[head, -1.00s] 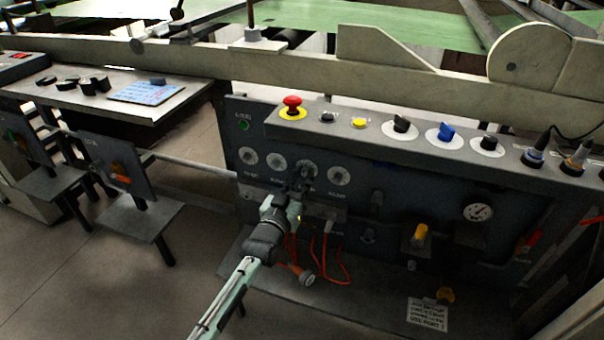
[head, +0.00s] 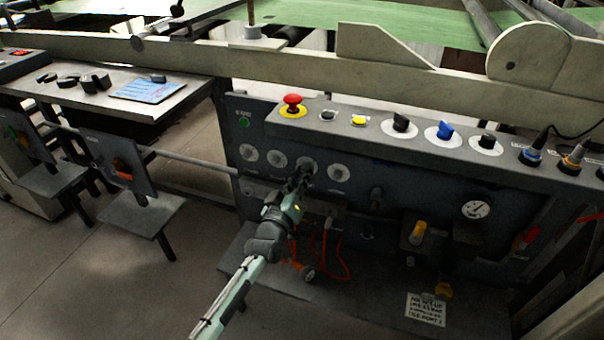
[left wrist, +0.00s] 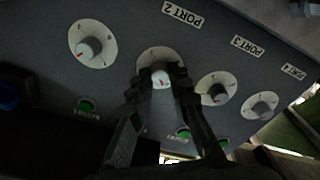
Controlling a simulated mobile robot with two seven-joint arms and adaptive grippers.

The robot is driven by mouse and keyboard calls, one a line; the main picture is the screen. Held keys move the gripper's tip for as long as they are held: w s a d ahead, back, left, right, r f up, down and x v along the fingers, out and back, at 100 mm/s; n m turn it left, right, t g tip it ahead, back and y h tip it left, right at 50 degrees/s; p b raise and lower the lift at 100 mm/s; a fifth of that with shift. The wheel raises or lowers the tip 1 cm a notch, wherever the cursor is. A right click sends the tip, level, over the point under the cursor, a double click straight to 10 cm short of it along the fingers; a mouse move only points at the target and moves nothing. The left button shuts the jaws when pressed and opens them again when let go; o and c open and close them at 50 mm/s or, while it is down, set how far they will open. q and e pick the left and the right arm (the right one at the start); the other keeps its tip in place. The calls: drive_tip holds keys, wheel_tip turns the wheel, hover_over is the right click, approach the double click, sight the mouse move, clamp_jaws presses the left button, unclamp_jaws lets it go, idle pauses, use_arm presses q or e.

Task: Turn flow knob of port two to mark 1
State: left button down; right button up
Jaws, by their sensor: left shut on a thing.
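The flow knob of port two (left wrist: 160,79) is a pale knob with a red mark, on a round white dial (left wrist: 149,56) with the PORT 2 label (left wrist: 182,14) above it in the left wrist view. My left gripper (left wrist: 162,82) is shut on this knob, one finger at each side. The fingers cover part of the dial, and its marks are too small to read. In the head view my left gripper (head: 304,176) reaches the third dial from the left (head: 308,164) on the dark panel. My right gripper is not in view.
Neighbouring dials (head: 276,160) (head: 339,172) sit close on both sides. A sloped console ledge with a red emergency button (head: 292,101) and several selectors juts out above. Orange cables (head: 325,250) hang below. A yellow-handled valve (head: 418,233) is to the right.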

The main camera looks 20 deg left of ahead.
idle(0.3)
use_arm(q)
drive_tip(key=c, duration=1.4)
unclamp_jaws()
drive_tip(key=s, duration=1.2)
drive_tip(key=shift+a+f, duration=0.2)
drive_tip(key=shift+f, duration=0.1)
drive_tip(key=shift+s+f, duration=0.1)
